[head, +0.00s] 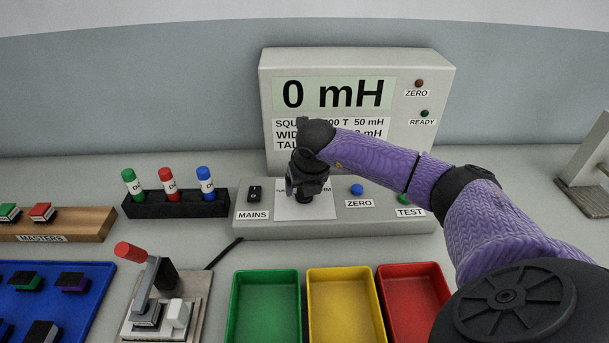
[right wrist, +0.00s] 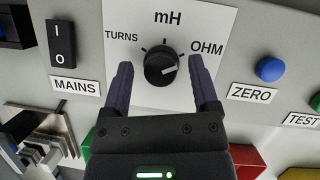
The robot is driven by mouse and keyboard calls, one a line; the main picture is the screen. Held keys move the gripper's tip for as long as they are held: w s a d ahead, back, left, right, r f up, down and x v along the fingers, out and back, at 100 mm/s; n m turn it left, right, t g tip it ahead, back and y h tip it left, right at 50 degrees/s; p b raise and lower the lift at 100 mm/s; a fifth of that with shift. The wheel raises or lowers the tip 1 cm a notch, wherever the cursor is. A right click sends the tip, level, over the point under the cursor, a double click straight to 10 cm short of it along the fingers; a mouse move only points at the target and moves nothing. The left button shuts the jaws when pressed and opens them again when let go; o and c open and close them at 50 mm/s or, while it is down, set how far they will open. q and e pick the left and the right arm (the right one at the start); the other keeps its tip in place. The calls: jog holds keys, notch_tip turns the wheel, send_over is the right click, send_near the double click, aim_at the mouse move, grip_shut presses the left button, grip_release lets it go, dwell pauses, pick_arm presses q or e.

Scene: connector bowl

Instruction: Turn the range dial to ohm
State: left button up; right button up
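The range dial (right wrist: 161,66) is a round black knob on a white plate marked TURNS, mH and OHM. Its white pointer line lies toward the right, on the OHM side; I cannot tell whether it meets the OHM mark exactly. My right gripper (right wrist: 160,62) is open, with one finger on each side of the dial and a gap showing on both sides. In the head view my right gripper (head: 303,190) hides the dial. The meter display (head: 333,94) reads 0 mH. My left gripper is not in view.
The MAINS switch (head: 254,193) is left of the dial; the blue ZERO button (head: 356,189) and green TEST button (head: 403,198) are right. A green tray (head: 238,310), yellow tray (head: 312,310) and red tray (head: 392,310) stand in front. A red-handled lever fixture (head: 150,270) is at front left.

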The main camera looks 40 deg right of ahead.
jog(key=p+v, duration=0.2)
jog(key=v, duration=0.8)
jog(key=shift+p, duration=0.3)
jog(key=shift+f, duration=0.1)
